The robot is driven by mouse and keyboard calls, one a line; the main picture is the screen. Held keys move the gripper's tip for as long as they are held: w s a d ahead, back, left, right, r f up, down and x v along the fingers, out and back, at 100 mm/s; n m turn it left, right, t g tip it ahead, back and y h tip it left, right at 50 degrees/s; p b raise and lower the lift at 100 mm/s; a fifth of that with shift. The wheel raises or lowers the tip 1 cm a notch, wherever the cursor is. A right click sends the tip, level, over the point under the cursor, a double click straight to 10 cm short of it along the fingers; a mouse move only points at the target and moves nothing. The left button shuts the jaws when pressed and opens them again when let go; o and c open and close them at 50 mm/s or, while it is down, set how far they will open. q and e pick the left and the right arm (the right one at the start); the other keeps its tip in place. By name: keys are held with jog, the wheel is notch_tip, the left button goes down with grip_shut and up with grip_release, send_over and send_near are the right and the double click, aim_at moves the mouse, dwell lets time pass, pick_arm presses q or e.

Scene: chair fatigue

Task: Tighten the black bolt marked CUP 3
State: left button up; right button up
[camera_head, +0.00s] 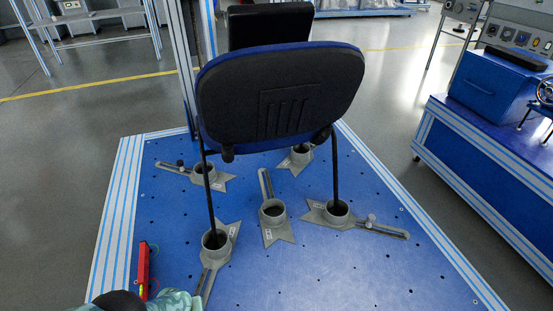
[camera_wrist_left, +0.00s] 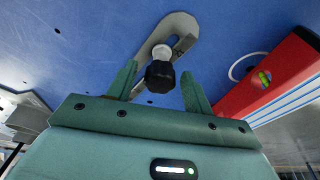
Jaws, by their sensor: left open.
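In the left wrist view a black bolt (camera_wrist_left: 160,74) with a pale shank stands in the slotted grey arm (camera_wrist_left: 178,33) of a cup base. My left gripper (camera_wrist_left: 158,88) is open, its two teal fingers on either side of the bolt head with visible gaps. In the head view my left gripper (camera_head: 183,299) is at the bottom left, by the slotted arm of the front-left cup (camera_head: 215,242); the bolt there is hidden. Another dark bolt (camera_head: 180,163) shows at the back-left cup (camera_head: 204,170). The cup labels are too small to read. My right gripper is out of view.
An office chair (camera_head: 280,93) stands over the blue platform (camera_head: 330,275), its legs in the cups. A red level (camera_head: 143,270) lies left of my gripper; it also shows in the wrist view (camera_wrist_left: 270,78). A blue cart (camera_head: 495,150) is at the right.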

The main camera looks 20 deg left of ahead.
pick_arm(q)
jog(key=shift+n, duration=0.4)
jog(key=n, duration=0.4)
jog(key=shift+g+y, duration=0.3)
jog(key=shift+g, duration=0.1)
jog(key=n+g+b, duration=0.1)
jog(key=n, duration=0.3)
jog(key=shift+w, duration=0.1)
jog(key=c, duration=0.9)
jog(key=m, duration=0.3)
jog(key=shift+t+p, duration=0.3)
jog(key=shift+p, duration=0.05)
jog(key=shift+c, duration=0.2)
jog(key=shift+m, duration=0.6)
